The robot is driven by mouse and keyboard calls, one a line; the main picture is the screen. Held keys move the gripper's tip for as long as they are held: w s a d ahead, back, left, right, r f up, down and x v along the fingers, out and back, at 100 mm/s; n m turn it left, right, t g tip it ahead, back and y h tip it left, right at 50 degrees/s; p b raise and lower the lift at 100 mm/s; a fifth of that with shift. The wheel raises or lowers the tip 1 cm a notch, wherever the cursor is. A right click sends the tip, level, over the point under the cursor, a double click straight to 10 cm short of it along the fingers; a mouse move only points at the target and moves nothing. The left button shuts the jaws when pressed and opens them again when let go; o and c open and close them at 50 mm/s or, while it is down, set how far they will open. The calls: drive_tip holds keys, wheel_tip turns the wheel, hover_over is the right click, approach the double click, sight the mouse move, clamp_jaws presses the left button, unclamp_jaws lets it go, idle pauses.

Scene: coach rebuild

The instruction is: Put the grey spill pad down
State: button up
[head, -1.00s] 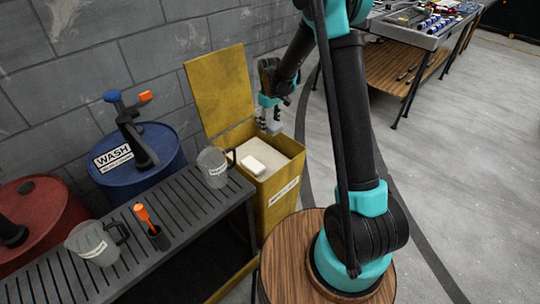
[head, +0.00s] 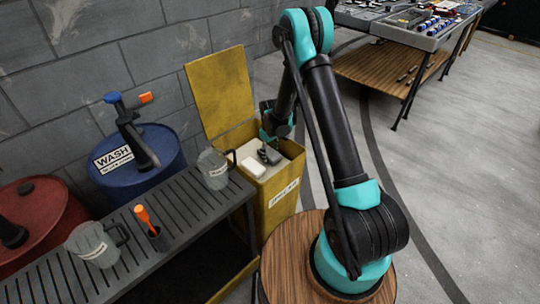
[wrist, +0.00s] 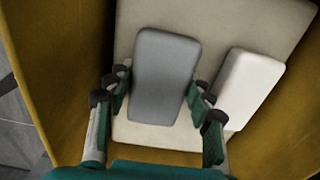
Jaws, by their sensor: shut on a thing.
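The grey spill pad (wrist: 165,78) is between the two fingers of my gripper (wrist: 160,93), which is shut on it. In the head view the pad (head: 269,155) is inside the open yellow bin (head: 283,203), low over or on the pale surface in it. I cannot tell whether it touches that surface. My gripper (head: 270,143) reaches down into the bin from above. A white pad (head: 253,168) lies on the pale surface beside the grey one, to its right in the wrist view (wrist: 250,88).
The bin's yellow lid (head: 220,91) stands open against the wall. A slatted bench (head: 190,206) with two clear jugs, one at its right end (head: 213,168), stands left of the bin. Blue (head: 140,185) and red (head: 38,215) drums stand behind the bench.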

sight(270, 152)
drive_tip(key=shift+f, duration=0.35)
drive_tip(key=shift+f, duration=0.1)
drive_tip(key=o, duration=1.5)
drive_tip(key=shift+c, duration=0.2)
wheel_tip(270, 152, up, 12)
drive_tip(key=s+d+r+m+t, duration=0.2)
drive_tip(key=s+d+r+m, duration=0.2)
drive_tip(key=s+d+r, duration=0.75)
drive_tip(key=s+d+m+t, duration=0.1)
drive_tip(key=s+d, duration=0.3)
drive_tip(key=s, duration=0.5)
drive_tip(key=s+d+m+t, duration=0.1)
drive_tip(key=s+d+m, duration=0.3)
drive_tip(key=s, duration=0.4)
drive_tip(key=shift+s+d+r, duration=0.15)
drive_tip(key=shift+s+r, duration=0.2)
drive_tip(key=shift+s, duration=0.05)
